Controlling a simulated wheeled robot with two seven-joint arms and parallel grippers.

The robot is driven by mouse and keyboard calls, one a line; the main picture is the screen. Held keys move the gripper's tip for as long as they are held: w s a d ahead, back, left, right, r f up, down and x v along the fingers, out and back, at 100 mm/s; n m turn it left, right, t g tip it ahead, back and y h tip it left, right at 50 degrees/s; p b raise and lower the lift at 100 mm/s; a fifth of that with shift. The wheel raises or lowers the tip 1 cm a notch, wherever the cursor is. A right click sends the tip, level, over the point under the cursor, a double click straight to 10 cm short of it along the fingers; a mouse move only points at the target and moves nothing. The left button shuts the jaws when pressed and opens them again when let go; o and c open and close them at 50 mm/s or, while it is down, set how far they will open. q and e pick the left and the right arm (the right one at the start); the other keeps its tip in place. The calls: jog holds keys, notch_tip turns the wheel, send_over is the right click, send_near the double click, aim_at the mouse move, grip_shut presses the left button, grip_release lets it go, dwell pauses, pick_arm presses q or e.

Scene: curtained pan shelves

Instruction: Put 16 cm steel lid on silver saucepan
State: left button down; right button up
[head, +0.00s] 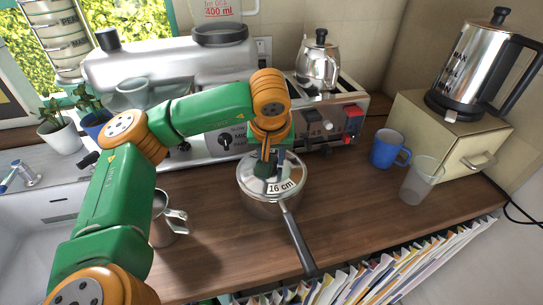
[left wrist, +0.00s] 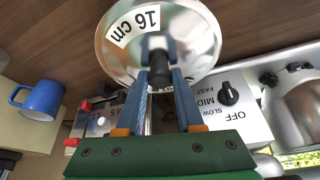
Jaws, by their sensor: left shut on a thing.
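The steel lid (head: 287,187) with a "16 cm" label is over the top of the silver saucepan (head: 300,243) on the wooden counter. I cannot tell whether its rim touches the pan all round. The pan's dark-ended handle points toward the front edge. My left gripper (head: 266,168) comes down from above and is shut on the lid's dark knob. In the left wrist view the lid (left wrist: 185,40) lies beyond my left gripper (left wrist: 160,65), with the knob between the fingertips; the pan is hidden behind the lid there. My right gripper is not in view.
A steel jug (head: 168,222) stands left of the pan, near my left arm. A blue mug (head: 388,148) and a clear cup (head: 420,180) stand to the right. A toaster (head: 335,110) and a coffee machine are behind. Files (head: 370,280) line the front edge.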

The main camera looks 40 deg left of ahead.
pick_arm(q)
jog(key=shift+f, duration=0.35)
jog(key=shift+c, duration=2.3)
grip_release()
jog(key=shift+r+b, duration=0.1)
jog(key=shift+b, duration=0.2)
jog(key=b+v, duration=0.1)
jog(key=v, duration=0.6)
